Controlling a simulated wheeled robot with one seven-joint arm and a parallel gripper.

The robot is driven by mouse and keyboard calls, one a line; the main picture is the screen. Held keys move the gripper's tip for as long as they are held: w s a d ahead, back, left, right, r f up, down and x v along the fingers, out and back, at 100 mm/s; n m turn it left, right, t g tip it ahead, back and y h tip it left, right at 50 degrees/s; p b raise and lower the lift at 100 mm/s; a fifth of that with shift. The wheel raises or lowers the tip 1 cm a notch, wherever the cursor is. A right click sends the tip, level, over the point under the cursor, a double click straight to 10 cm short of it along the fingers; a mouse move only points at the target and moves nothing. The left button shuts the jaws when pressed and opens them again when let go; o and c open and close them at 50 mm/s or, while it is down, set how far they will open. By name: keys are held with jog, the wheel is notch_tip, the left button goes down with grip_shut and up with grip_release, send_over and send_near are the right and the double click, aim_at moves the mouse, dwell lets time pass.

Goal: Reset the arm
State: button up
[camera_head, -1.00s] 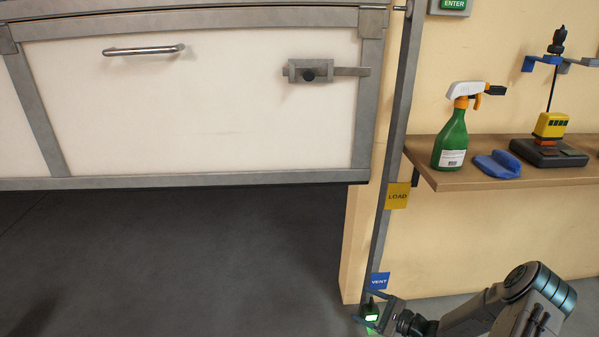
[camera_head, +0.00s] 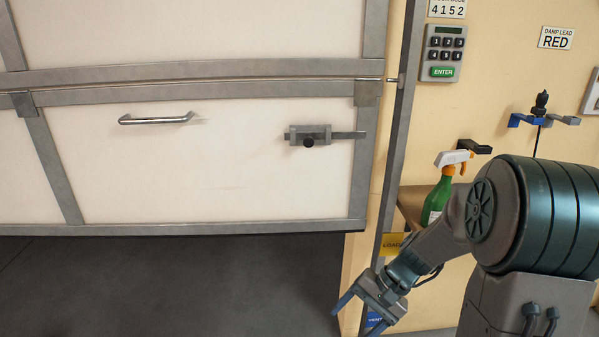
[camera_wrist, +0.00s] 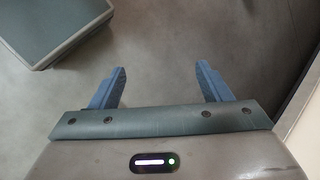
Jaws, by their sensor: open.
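My gripper (camera_head: 358,312) is at the lower middle right of the head view, pointing down and to the left. Only grey floor (camera_wrist: 180,35) lies below the fingers. My arm covers much of the right side of the head view and hides most of the shelf.
A white panel door (camera_head: 220,175) with a handle (camera_head: 155,119) and a slide latch (camera_head: 308,135) fills the left. A green spray bottle (camera_head: 437,200) stands behind my arm. A keypad (camera_head: 443,52) is on the wall. Dark floor (camera_head: 160,285) below the door is clear.

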jog(key=s+d+r+n+t+h+p, duration=0.1)
jog(key=s+r+n+t+h+p, duration=0.1)
jog(key=s+r, duration=0.4)
jog(key=s+d+r+n+t+h+p, duration=0.1)
jog(key=s+r+p, duration=0.5)
jog(key=r, duration=1)
jog(key=shift+d+n+t+h+p, duration=0.45)
jog(key=shift+n+h+p, duration=0.5)
jog(key=shift+h, duration=0.85)
jog(key=shift+c, duration=0.3)
